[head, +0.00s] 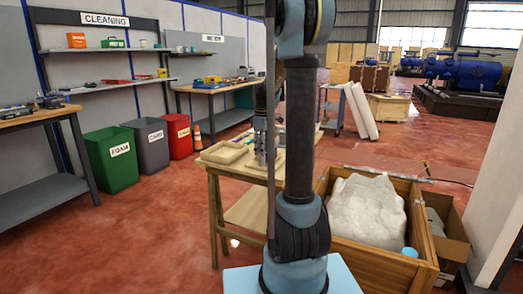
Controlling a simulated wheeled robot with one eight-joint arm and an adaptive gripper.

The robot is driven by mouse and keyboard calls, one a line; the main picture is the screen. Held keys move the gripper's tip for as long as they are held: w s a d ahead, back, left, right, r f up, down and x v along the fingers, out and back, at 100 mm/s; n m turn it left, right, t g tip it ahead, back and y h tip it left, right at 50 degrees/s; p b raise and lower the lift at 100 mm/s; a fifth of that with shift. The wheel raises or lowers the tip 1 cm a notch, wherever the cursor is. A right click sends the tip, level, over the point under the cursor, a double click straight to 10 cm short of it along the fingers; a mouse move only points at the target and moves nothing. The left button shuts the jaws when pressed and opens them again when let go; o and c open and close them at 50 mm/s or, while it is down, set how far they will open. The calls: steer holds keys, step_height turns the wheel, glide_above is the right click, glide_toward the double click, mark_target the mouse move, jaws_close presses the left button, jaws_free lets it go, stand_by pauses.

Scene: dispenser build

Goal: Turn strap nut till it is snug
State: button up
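A wooden workbench (213,172) stands in the middle of the head view. Beige flat pieces (224,152) lie on its top. My gripper (260,150) seems to be over the right part of this bench, small and partly hidden behind my own arm. I cannot tell whether its fingers are open or shut, or whether it touches anything. The strap and its nut cannot be made out; the work area under my gripper is too small and partly covered by my arm.
A wooden crate (425,247) holding a pale, lumpy mass (366,208) stands right of the bench, with a cardboard box (452,243) beside it. Green (110,160), grey (147,144) and red (178,135) bins line the left wall. The red floor left of the bench is clear.

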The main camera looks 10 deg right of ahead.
jaws_close()
steer(key=m, duration=0.7)
steer(key=shift+w+m, duration=0.1)
steer(key=shift+m, duration=0.2)
steer(key=m, duration=1.1)
steer(key=shift+m, duration=0.4)
steer(key=shift+a, duration=0.1)
